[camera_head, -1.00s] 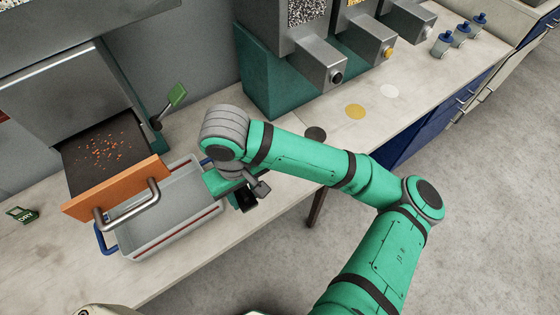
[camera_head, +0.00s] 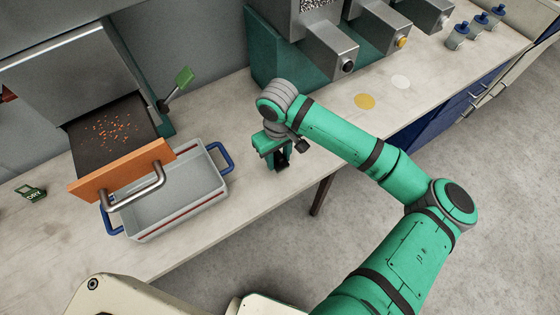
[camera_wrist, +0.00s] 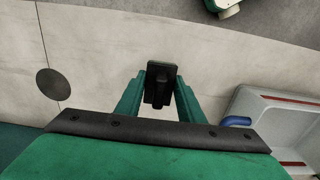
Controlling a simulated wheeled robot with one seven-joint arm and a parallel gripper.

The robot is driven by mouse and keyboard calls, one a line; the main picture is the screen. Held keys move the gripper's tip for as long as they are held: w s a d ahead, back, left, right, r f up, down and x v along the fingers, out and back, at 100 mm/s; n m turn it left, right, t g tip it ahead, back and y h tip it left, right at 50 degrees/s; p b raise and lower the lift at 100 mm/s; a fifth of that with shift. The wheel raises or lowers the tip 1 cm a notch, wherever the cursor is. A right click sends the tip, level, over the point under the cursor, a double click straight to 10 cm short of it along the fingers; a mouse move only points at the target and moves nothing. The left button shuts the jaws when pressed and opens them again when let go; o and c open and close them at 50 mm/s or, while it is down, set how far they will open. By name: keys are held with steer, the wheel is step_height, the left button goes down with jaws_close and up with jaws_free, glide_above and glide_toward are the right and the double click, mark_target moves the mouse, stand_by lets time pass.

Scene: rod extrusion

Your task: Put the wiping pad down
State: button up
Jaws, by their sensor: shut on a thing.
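The wiping pad is the black piece (camera_wrist: 158,84) between my gripper's fingers in the wrist view; it also shows as a small dark block (camera_head: 283,158) in the head view. My gripper (camera_head: 275,158) is shut on its handle, over the pale counter near its front edge. In the wrist view my gripper (camera_wrist: 158,98) points down at bare counter. I cannot tell whether the pad touches the surface. The pad's underside is hidden.
A grey tray (camera_head: 150,225) with blue handles stands left of my gripper. A dark disc (camera_wrist: 54,84) lies on the counter. Dispensers (camera_head: 330,52) stand behind. Counter between tray and gripper is clear.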

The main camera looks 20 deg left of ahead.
mark_target(280, 164)
steer(key=shift+w+f, duration=0.2)
steer(key=f, duration=0.3)
steer(key=shift+w+d+f, duration=0.1)
steer(key=shift+w+f, duration=0.1)
steer(key=shift+f, duration=0.1)
steer(key=shift+f, duration=0.35)
